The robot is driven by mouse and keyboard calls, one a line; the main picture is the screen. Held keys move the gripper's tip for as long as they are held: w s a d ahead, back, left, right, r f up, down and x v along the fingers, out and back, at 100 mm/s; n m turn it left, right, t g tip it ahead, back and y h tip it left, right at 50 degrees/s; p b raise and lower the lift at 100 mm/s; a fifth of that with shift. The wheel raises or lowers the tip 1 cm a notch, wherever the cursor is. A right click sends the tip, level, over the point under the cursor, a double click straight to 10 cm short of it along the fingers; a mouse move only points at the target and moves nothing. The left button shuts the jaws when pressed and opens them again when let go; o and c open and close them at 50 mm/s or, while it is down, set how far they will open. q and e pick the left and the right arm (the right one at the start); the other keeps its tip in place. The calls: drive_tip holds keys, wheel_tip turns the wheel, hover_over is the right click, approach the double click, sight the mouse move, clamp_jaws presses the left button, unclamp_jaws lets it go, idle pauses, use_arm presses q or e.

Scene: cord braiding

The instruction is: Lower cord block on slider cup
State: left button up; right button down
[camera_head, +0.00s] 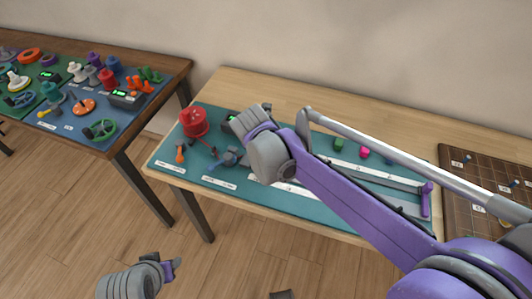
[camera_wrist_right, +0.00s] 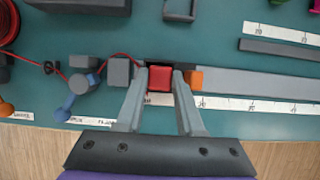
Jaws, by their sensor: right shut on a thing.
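A small red block (camera_wrist_right: 160,78), the cord block by its look, sits between the two fingers of my right gripper (camera_wrist_right: 160,88), which is shut on it. A thin red cord (camera_wrist_right: 118,54) runs to it from the left. A dark piece (camera_wrist_right: 181,65) shows just behind the block. An orange piece (camera_wrist_right: 196,80) is beside the right finger, at the left end of a grey rail (camera_wrist_right: 255,84). I cannot tell which part is the slider cup, or whether the block touches it. In the head view my right arm hides this spot. My left gripper (camera_head: 177,264) is low at the left, off the table, its jaw state unclear.
A red spool (camera_head: 194,121) stands at the teal mat's left end. Grey blocks (camera_wrist_right: 121,71) and a blue-grey lever (camera_wrist_right: 78,87) are left of my right gripper. White scale strips (camera_wrist_right: 250,104) flank the rail. A brown board (camera_head: 458,180) is at the right.

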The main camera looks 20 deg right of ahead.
drive_tip(key=shift+f, duration=0.25)
drive_tip(key=shift+f+b, duration=0.25)
drive_tip(key=shift+b, duration=0.05)
drive_tip(key=shift+c, duration=2.3)
unclamp_jaws()
drive_tip(key=shift+r, duration=0.1)
drive_tip(key=shift+r+p, duration=2.95)
drive_tip(key=shift+r, duration=1.1)
